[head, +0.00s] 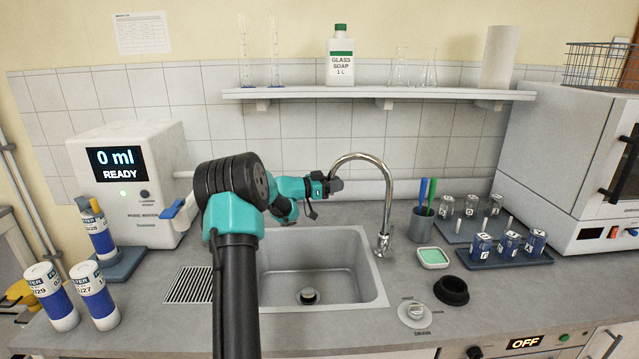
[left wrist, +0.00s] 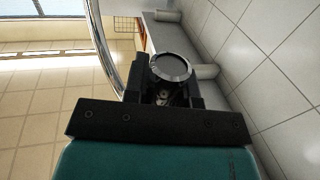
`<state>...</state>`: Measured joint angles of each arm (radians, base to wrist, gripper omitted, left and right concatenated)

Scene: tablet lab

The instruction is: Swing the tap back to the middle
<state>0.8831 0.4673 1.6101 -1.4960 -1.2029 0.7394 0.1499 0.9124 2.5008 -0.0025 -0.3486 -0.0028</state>
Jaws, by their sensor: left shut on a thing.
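The tap (head: 388,200) is a chrome gooseneck standing at the right rear of the sink (head: 375,285). Its spout arches to the left over the basin, with its end at my left gripper (head: 335,186). My left gripper is shut on the spout's end. In the left wrist view the round metal spout end (left wrist: 170,66) sits between the dark fingers of the gripper (left wrist: 165,90), and the chrome neck curves up at the left. My right gripper is not in view.
A shelf (head: 380,93) with soap and glassware runs above. A water dispenser (head: 130,180) stands at the left. The basin is clear except for its drain.

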